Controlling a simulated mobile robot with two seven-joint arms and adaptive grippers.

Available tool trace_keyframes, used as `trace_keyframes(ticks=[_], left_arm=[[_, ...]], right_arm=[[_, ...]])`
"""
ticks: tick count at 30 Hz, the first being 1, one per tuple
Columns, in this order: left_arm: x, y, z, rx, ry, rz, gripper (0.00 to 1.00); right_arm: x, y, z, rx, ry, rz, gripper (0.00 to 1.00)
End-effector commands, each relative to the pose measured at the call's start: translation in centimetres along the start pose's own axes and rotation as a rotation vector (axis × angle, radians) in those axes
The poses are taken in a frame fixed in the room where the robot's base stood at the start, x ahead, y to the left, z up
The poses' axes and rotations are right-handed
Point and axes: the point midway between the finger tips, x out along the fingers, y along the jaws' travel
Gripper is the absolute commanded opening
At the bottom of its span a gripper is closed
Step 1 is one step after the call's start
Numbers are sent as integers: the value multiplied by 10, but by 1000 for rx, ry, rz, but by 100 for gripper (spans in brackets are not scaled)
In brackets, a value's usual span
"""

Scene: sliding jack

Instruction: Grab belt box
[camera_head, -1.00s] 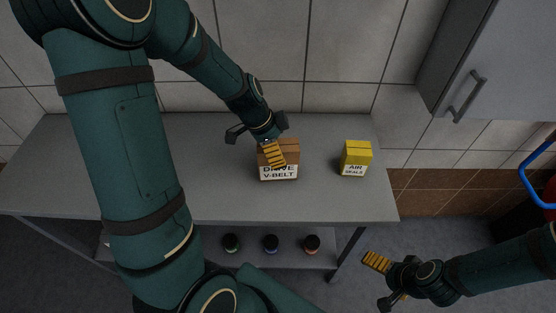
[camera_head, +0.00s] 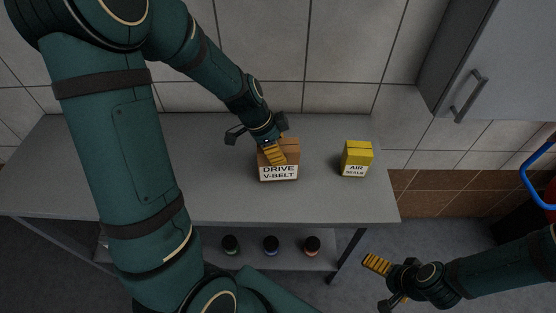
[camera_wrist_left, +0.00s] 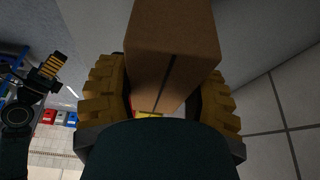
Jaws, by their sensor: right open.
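The belt box (camera_head: 291,158) is a brown carton with a white label reading DRIVE V-BELT. It stands upright on the grey table. My left gripper (camera_head: 270,150) comes down onto it from behind and above, with one yellow finger in front of the box's upper face. In the left wrist view the brown box (camera_wrist_left: 173,45) lies between the two yellow fingers of my left gripper (camera_wrist_left: 165,95). Whether both fingers press on it is not clear. My right gripper (camera_head: 384,283) is open and empty, low at the right, away from the table.
A yellow AIR SEALS box (camera_head: 357,154) stands on the table (camera_head: 215,190) to the right of the belt box. A grey cabinet (camera_head: 500,60) hangs at the upper right.

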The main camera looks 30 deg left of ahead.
Motion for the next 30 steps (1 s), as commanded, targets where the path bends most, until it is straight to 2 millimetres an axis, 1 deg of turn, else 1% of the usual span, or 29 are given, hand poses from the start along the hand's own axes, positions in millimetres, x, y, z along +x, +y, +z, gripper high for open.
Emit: trace_keyframes(ticks=[1, 2, 3, 11, 14, 17, 24, 30], left_arm=[[0, 0, 0, 0, 0, 0, 28], [0, 0, 0, 0, 0, 0, 18], [0, 0, 0, 0, 0, 0, 10], [-1, 0, 0, 0, 1, -1, 9], [-3, 0, -2, 0, 1, 0, 9], [-8, 0, -4, 0, 0, 1, 9], [-54, -1, -23, 3, 4, -5, 9], [-84, -1, -36, 1, 3, -3, 9]], right_arm=[[0, 0, 0, 0, 0, 0, 100], [0, 0, 0, 0, 0, 0, 100], [0, 0, 0, 0, 0, 0, 100], [0, 0, 0, 0, 0, 0, 100], [-4, -2, 0, 0, 0, 0, 100], [-12, -5, -1, 0, 0, 0, 100], [-23, -9, -7, 3, 11, 1, 100], [-28, -10, -10, 5, 18, 2, 100]])
